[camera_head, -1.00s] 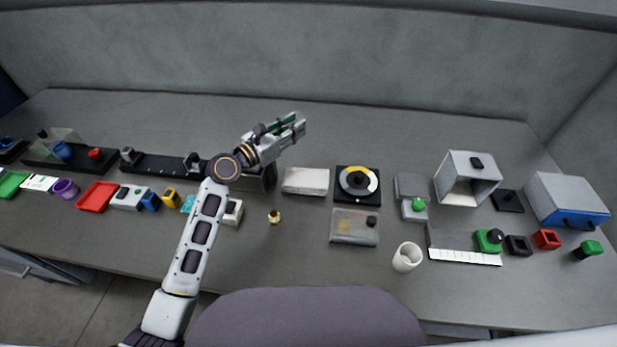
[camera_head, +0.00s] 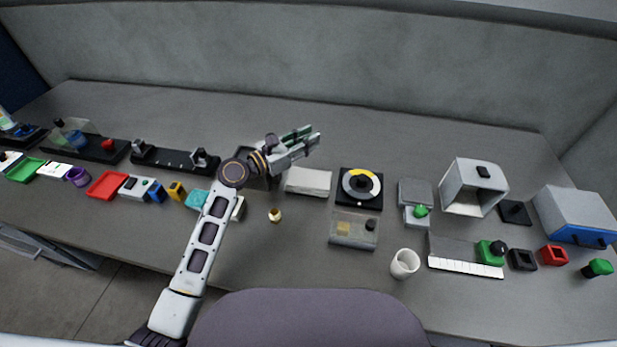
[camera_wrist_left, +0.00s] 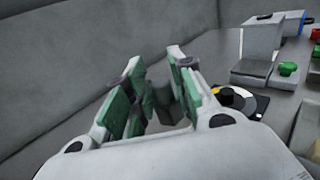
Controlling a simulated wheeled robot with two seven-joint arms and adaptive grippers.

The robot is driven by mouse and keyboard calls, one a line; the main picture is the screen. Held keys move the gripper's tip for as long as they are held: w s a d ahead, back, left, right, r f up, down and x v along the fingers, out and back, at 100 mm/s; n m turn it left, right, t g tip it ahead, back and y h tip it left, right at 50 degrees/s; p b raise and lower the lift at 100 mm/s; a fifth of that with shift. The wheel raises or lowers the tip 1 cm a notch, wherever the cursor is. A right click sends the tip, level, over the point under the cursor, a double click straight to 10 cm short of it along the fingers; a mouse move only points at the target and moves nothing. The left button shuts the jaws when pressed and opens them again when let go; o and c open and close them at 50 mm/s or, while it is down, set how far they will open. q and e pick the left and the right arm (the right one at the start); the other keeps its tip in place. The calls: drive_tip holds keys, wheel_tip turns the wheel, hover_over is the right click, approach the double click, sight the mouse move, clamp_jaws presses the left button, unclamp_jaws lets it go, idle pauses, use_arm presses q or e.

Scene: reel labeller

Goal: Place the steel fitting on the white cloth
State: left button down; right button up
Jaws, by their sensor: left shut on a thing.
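The white cloth (camera_head: 308,182) is a flat pale rectangle on the table near the middle of the head view. My left gripper (camera_head: 312,140) is above and behind it, raised over the table. In the left wrist view the left gripper (camera_wrist_left: 160,90) has its green-padded fingers closed around a dark grey piece, the steel fitting (camera_wrist_left: 158,104). The fingers hide much of the fitting, and it is too small to make out in the head view. My right gripper is not in view.
A black dial (camera_head: 360,187) with a yellow and white ring sits right of the cloth. A small brass piece (camera_head: 274,215) stands in front of it, and a clear-lidded box (camera_head: 354,230) is front right. A white cup (camera_head: 404,263) stands nearer. The table behind the cloth is clear.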

use_arm(q)
drive_tip(key=shift+s+d+f, duration=0.2)
drive_tip(key=shift+s, duration=0.05)
idle(0.3)
